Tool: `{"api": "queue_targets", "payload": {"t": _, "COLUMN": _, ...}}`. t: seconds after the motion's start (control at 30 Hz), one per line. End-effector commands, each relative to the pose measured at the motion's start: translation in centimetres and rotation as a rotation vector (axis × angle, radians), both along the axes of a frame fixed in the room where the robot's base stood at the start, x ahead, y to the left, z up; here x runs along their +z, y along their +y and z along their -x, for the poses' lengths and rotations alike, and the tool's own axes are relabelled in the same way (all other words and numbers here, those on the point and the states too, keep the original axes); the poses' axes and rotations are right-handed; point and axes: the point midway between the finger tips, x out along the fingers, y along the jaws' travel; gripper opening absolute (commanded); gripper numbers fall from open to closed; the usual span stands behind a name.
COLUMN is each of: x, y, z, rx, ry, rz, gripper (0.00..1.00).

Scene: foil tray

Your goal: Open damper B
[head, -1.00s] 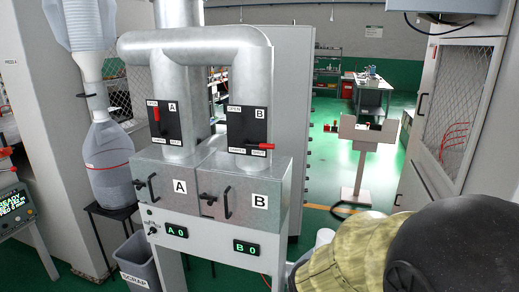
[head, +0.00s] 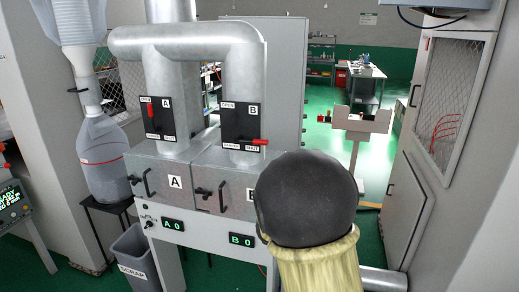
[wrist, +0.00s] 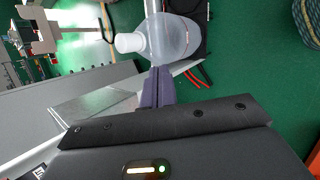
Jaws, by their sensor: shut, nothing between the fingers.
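Damper B's black plate (head: 241,122) is on the right-hand duct, marked OPEN at the top and SHUT at the bottom right. Its red handle (head: 256,142) lies level, pointing right at the SHUT end. Damper A's red handle (head: 150,110) on the left duct stands upright at OPEN. In the head view my arm hides my gripper and the right part of box B (head: 210,178). In the wrist view my gripper (wrist: 157,72) shows purple fingers together, with nothing between them. Damper B's handle does not show there.
The displays read A 0 (head: 173,225) and B 0 (head: 241,239). A scrap bin (head: 136,262) stands at lower left. A translucent bottle (wrist: 175,38) is beyond my fingers in the wrist view. A grey cabinet (head: 400,200) stands on the right.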

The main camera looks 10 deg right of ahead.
Motion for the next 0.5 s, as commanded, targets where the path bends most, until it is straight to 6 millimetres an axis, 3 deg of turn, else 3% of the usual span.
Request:
{"api": "queue_targets", "payload": {"t": 0.27, "x": 3.9, "y": 0.0, "z": -6.9, "rx": 0.328, "ry": 0.044, "rz": 0.355, "gripper": 0.0}}
{"api": "queue_targets", "payload": {"t": 0.5, "x": 8.0, "y": 2.1, "z": -12.8, "rx": 0.601, "ry": 0.08, "rz": 0.691, "gripper": 0.0}}
